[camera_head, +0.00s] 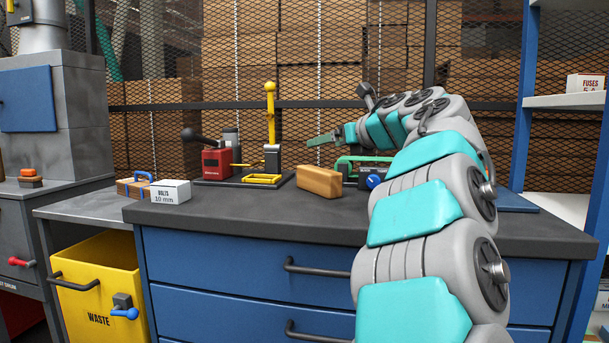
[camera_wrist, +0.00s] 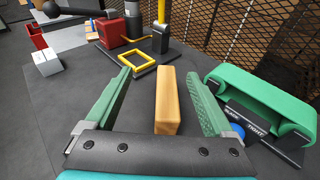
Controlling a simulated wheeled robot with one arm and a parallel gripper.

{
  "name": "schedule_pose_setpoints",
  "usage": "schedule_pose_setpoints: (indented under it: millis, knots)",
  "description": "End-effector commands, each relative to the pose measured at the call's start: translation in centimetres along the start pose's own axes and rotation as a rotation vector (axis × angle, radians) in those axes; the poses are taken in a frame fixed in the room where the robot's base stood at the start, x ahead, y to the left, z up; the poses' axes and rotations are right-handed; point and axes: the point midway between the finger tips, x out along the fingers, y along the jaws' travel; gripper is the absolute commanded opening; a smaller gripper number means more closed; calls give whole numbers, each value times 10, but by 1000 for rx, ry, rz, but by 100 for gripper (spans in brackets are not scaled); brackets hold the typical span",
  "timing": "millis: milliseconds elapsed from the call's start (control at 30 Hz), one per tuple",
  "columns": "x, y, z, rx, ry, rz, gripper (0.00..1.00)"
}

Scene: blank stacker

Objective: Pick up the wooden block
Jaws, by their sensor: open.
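The wooden block (camera_head: 319,181) is a plain light-brown bar lying on the dark workbench top (camera_head: 440,220). In the wrist view the wooden block (camera_wrist: 168,101) lies lengthwise between the two green fingers of my gripper (camera_wrist: 163,84), nearer the right finger. The fingers are spread wide and the block is not gripped. In the head view my gripper (camera_head: 322,139) shows above and behind the block, at the end of my arm. I cannot tell its exact height over the bench.
A red and yellow lever press (camera_head: 240,160) stands left of the block. A white bolts box (camera_head: 171,191) lies farther left.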

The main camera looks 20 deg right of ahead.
Motion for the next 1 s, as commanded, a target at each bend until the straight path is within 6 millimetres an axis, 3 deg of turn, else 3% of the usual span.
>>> schedule_pose_setpoints:
  millis: [33, 100, 200, 667, 1000]
  knots:
    - [4, -8, -19, -14, 56, -3, 88]
    - [8, -12, -38, -25, 114, 1, 88]
    - [12, -16, -52, -31, 155, 4, 88]
    - [48, -19, -58, -32, 158, 5, 88]
    - [87, -24, -63, -31, 156, 4, 88]
